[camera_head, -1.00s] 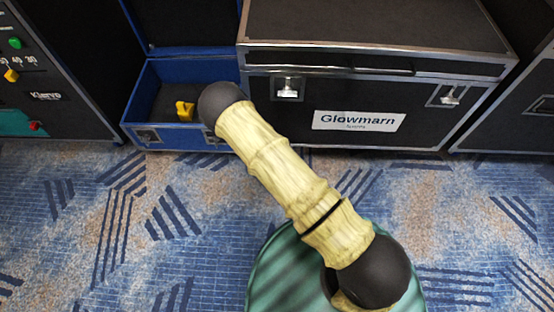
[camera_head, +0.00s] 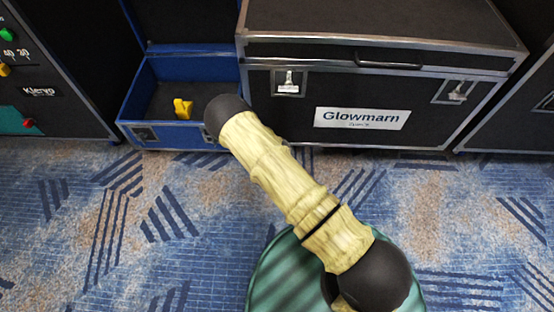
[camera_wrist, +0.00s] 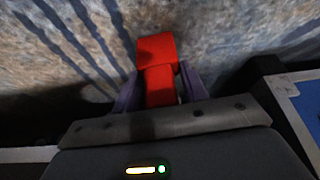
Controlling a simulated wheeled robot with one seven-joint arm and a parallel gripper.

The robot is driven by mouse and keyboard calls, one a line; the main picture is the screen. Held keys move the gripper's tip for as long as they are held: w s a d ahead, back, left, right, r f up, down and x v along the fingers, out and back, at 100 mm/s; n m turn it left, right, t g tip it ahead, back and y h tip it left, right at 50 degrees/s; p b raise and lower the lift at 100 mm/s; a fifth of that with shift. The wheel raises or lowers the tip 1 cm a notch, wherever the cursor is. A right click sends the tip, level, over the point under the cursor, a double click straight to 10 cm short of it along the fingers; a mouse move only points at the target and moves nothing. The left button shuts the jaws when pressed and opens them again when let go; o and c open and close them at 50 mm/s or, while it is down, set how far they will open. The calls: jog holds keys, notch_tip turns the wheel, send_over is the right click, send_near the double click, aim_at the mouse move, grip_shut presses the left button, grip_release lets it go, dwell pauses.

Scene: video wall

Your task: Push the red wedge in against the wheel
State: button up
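The red wedge (camera_wrist: 157,62) shows in the wrist view, between the two purple fingers of my gripper (camera_wrist: 160,88). The fingers flank it closely and look shut on it. Its far end sticks out past the fingertips, over the patterned carpet. In the head view my pale, bamboo-like arm hides the gripper, and no wedge shows there. I see no wheel that I can make out in either view.
An open blue case (camera_head: 170,138) with a yellow object (camera_head: 182,108) inside stands at the back left. A closed black case (camera_head: 300,118) labelled Glowmarn stands beside it. A black panel with knobs (camera_head: 35,75) is at far left. Carpet (camera_head: 120,220) in front is clear.

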jog(key=shift+c, duration=1.3)
jog(key=shift+w+a, duration=0.35)
jog(key=shift+w, duration=0.55)
jog(key=shift+w+a+r, duration=0.1)
jog(key=shift+w+r, duration=0.15)
jog(key=shift+w, duration=0.35)
jog(key=o, duration=1.2)
jog(key=shift+w, duration=0.1)
jog(key=shift+r, duration=0.1)
jog(key=s+p+v, duration=0.1)
jog(key=p+v, duration=0.8)
jog(key=v, duration=0.8)
jog(key=shift+s+p, duration=0.35)
